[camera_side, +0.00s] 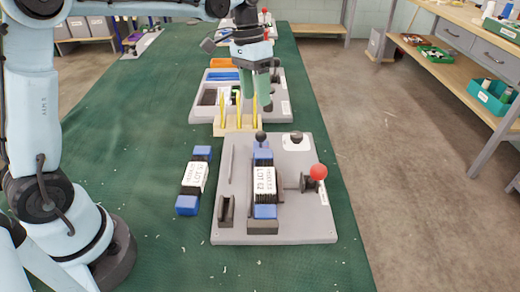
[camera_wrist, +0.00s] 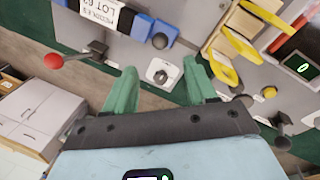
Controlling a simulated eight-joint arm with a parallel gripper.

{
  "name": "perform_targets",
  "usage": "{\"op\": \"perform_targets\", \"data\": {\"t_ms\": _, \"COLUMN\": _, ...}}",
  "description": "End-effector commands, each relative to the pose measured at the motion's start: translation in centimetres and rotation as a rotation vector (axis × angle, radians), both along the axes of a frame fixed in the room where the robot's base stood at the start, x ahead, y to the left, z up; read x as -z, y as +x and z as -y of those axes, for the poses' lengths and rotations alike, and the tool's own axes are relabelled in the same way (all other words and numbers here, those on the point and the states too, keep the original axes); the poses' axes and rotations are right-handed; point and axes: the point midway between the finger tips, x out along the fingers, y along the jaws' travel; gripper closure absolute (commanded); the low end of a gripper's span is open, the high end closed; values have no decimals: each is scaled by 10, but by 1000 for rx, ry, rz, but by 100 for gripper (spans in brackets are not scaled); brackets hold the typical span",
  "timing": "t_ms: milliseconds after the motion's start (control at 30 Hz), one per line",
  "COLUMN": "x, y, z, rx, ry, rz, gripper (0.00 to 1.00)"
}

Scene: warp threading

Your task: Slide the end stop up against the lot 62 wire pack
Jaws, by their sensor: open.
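The lot 62 wire pack (camera_side: 265,185) lies on the grey fixture plate (camera_side: 318,222), with blue ends and a white label. In the wrist view its label (camera_wrist: 100,12) shows at the top left. A black-knobbed piece (camera_side: 261,137), which looks like the end stop, stands at the pack's far end. Its knob also shows in the wrist view (camera_wrist: 160,41), beside blue material. I cannot tell whether stop and pack touch. My gripper (camera_side: 257,100) is open and empty, beyond the knob and above the yellow loops. In the wrist view its green fingers (camera_wrist: 161,88) are spread apart.
A red-ball lever (camera_side: 318,172) stands at the plate's right. A second wire pack (camera_side: 195,180) lies on the green table cover left of the plate. Yellow loops (camera_side: 240,112) stand near my fingers, before a grey tray (camera_side: 203,113). The cover at left is mostly clear.

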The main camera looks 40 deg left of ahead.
Motion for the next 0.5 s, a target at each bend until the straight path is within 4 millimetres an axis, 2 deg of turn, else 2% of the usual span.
{"op": "perform_targets", "data": {"t_ms": 200, "x": -15, "y": 1, "z": -3, "rx": 0, "ry": 0, "rz": 0, "gripper": 44}}
{"op": "perform_targets", "data": {"t_ms": 500, "x": -16, "y": 0, "z": -3, "rx": 0, "ry": 0, "rz": 0, "gripper": 44}}
